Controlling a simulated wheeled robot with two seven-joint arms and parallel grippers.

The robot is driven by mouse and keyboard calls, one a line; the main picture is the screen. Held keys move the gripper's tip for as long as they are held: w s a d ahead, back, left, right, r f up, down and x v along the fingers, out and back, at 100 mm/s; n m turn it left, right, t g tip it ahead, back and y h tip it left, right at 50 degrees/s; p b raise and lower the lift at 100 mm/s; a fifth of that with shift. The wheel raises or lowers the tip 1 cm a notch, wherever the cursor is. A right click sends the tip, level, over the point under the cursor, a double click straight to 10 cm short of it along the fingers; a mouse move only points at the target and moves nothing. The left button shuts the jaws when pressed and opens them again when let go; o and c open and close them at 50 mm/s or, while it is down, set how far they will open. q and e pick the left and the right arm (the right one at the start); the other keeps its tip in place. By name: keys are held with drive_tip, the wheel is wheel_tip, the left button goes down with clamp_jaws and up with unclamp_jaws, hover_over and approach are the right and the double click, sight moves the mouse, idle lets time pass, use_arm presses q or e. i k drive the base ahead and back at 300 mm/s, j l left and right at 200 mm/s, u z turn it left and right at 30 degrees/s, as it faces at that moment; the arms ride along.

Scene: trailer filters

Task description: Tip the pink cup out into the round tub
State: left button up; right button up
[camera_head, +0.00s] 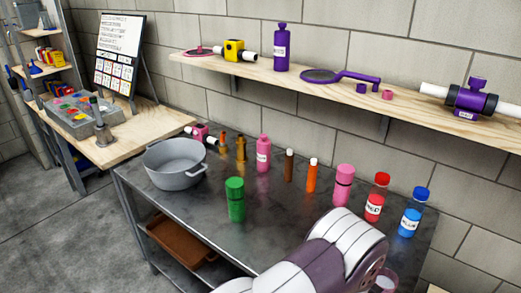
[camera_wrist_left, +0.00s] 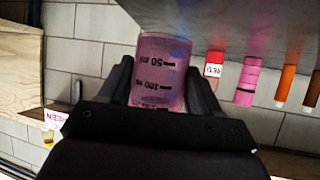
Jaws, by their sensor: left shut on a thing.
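The pink cup (camera_wrist_left: 160,62) is translucent, with dark volume marks, in the left wrist view. My left gripper (camera_wrist_left: 158,92) is shut on its sides. The marks read upside down, as do the bottles in that view, so the cup appears roughly upright. In the head view a part of the cup (camera_head: 387,281) shows at the bottom right, beside my arm; the gripper is hidden there. I cannot tell what the cup holds. The round tub (camera_head: 176,184), grey with two handles, stands at the table's left end, well apart from the cup. My right gripper is not in view.
The dark table (camera_head: 205,215) holds a green bottle (camera_head: 236,199) near the tub. A pink bottle (camera_head: 263,153), an orange tube (camera_head: 312,176), a red bottle (camera_head: 376,197) and a blue bottle (camera_head: 413,212) line the back. A wooden shelf (camera_head: 410,98) runs above.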

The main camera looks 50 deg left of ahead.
sight(175, 164)
drive_tip(key=k+j, duration=0.1)
drive_tip(key=j, duration=0.3)
drive_tip(key=k+j+z, duration=0.1)
drive_tip(key=j, duration=0.25)
drive_tip(key=k+j, duration=0.1)
drive_tip(key=j, duration=0.3)
drive_tip(key=k+j+z, duration=0.1)
drive_tip(key=j, duration=0.25)
drive_tip(key=k+j, duration=0.1)
drive_tip(key=j, duration=0.25)
drive_tip(key=k+j+z, duration=0.1)
drive_tip(key=j, duration=0.3)
